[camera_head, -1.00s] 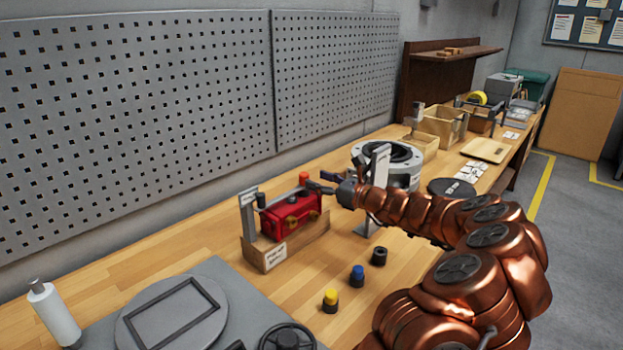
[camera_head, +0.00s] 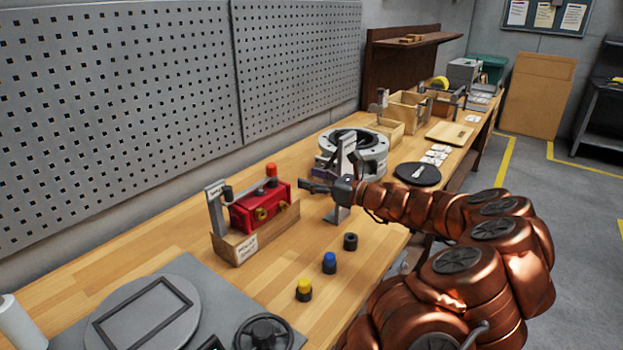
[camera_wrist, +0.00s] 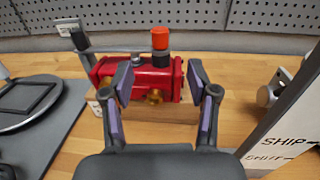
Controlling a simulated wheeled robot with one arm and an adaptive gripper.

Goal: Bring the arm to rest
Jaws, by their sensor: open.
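My copper-coloured arm (camera_head: 490,225) reaches in from the right over the bench. My gripper (camera_head: 330,172) is open and empty, just right of the red valve actuator (camera_head: 262,207). The actuator sits in a wooden cradle (camera_head: 235,250) with a white label and has an orange-red cap (camera_head: 271,169) on top. In the wrist view, my two fingers (camera_wrist: 163,95) stand apart, with the actuator (camera_wrist: 145,75) beyond them and its orange cap (camera_wrist: 160,38) upright. There the fingers partly hide the actuator's ends.
Yellow (camera_head: 304,290), blue (camera_head: 329,263) and black (camera_head: 350,241) caps stand on the bench front. A round flanged housing (camera_head: 368,152) stands behind my gripper. An upright sign reading SHIP (camera_wrist: 285,125) is close on the right in the wrist view. A grey plate with a disc (camera_head: 150,320) lies front left.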

